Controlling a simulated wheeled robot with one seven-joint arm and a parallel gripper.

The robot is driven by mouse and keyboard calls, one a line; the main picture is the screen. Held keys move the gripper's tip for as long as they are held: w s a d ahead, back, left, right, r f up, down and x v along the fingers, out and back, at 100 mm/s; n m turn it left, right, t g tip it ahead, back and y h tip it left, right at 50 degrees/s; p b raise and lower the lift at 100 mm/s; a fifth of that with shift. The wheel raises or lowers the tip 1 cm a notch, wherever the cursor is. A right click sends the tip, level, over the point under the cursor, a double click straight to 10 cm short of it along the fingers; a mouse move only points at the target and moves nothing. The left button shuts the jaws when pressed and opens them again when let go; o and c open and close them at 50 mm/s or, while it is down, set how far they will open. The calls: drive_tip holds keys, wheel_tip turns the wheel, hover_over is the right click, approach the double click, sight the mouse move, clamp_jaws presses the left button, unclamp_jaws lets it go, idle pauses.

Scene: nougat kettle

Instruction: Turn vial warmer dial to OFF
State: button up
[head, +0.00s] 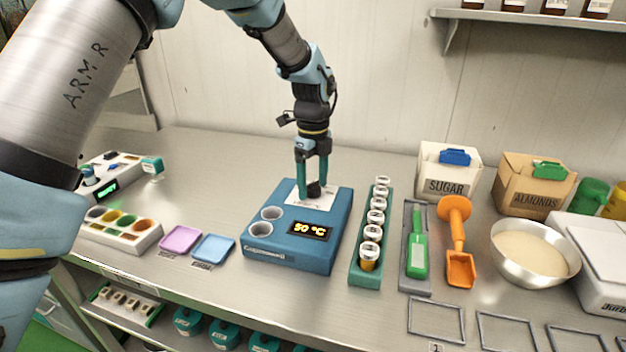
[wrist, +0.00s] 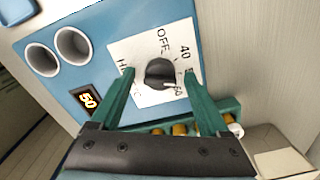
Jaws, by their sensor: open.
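The vial warmer (head: 285,255) is a blue box on the bench, with two round wells and a lit display (head: 311,230) reading 50 °C. Its black dial (wrist: 160,73) sits on a white label plate (wrist: 150,45) with OFF, 40 and other numbers around it. A pale mark on the dial's lower right edge seems to point toward the 60, not OFF. My gripper (head: 311,184) points down over the dial (head: 314,189). In the wrist view my gripper (wrist: 160,76) is open, with one green finger on each side of the dial. Whether the fingers touch it is unclear.
A green rack of capped vials (head: 368,262) stands just right of the warmer. Pink (head: 180,239) and blue (head: 213,248) trays lie to its left. The bench behind is clear.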

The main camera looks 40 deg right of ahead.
clamp_jaws()
idle(0.6)
